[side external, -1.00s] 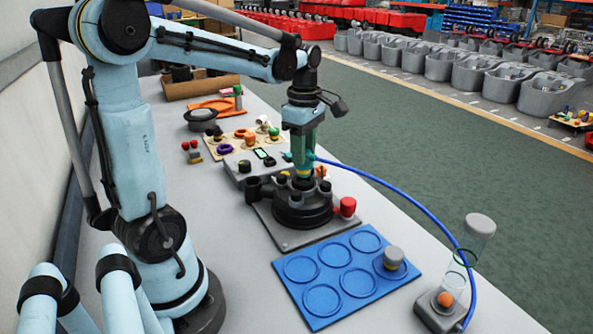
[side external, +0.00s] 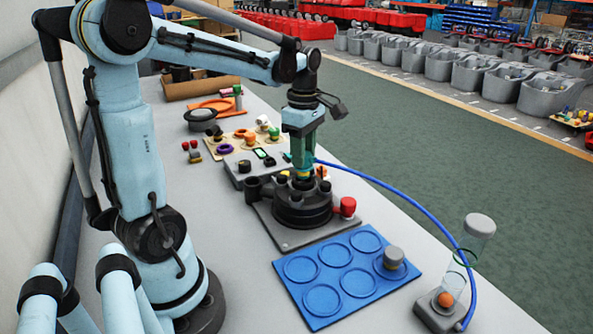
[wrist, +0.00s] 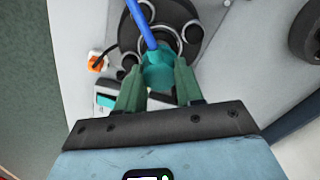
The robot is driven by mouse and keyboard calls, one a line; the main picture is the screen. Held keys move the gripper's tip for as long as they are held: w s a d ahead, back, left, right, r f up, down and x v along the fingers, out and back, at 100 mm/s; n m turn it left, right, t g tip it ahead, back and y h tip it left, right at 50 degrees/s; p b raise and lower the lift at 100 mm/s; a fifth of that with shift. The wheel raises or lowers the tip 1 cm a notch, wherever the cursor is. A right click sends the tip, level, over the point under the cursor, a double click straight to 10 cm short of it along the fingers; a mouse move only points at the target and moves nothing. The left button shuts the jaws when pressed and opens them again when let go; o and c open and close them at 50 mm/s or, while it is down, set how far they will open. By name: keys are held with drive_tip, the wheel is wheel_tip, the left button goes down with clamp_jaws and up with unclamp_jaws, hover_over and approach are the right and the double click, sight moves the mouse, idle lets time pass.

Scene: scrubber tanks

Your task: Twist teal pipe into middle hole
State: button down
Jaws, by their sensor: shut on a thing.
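The teal pipe (wrist: 158,70) sits between the two green fingers of my gripper (wrist: 158,85) in the wrist view, with a blue hose (wrist: 140,22) running from it. In the side view my gripper (side external: 302,160) points straight down over the black round base (side external: 302,208), and the fingers hide most of the pipe. The base has several short black sockets around its top; the middle hole is hidden beneath the pipe and gripper. The pipe looks upright over the middle of the base. I cannot tell how deep its lower end sits.
A red knob (side external: 347,206) stands at the base's right side. A blue tray (side external: 345,277) with round recesses holds a grey cap (side external: 393,258). The blue hose arcs right to a clear cylinder (side external: 465,258). Boards with coloured parts (side external: 240,143) lie behind the base.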

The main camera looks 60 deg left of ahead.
drive_tip(key=shift+f, duration=0.25)
drive_tip(key=shift+f, duration=0.25)
drive_tip(key=shift+f, duration=0.75)
idle(1.5)
drive_tip(key=c, duration=0.6)
unclamp_jaws()
drive_tip(key=shift+c, duration=0.2)
drive_tip(key=shift+o, duration=0.5)
drive_tip(key=o, duration=0.5)
drive_tip(key=shift+o, duration=0.2)
